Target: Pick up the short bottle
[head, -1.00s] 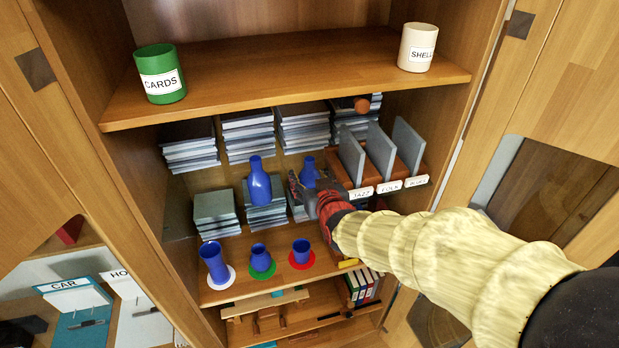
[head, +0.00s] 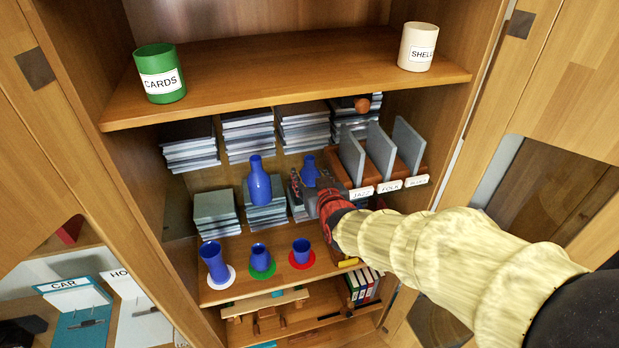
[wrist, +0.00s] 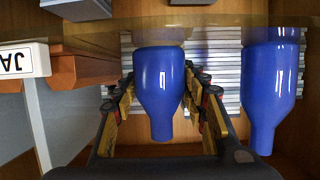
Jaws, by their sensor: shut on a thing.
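The short bottle (head: 309,171) is blue with a narrow neck and stands on the middle shelf, right of a taller blue bottle (head: 259,182). In the wrist view, which looks upside down, the short bottle (wrist: 160,85) is in the middle and the taller one (wrist: 270,90) is at the right. My gripper (head: 309,188) reaches in from the right and hides the short bottle's lower part in the head view. Its fingers (wrist: 160,96) are on both sides of the short bottle and shut on it. I cannot tell whether its base is off the shelf.
Blue cups (head: 261,258) stand on coloured discs at the shelf's front. A record rack with grey dividers (head: 380,152) is close right of my gripper. Stacks (head: 215,208) fill the back. The upper shelf (head: 290,75) overhangs and holds a green pot (head: 160,74) and cream pot (head: 418,46).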

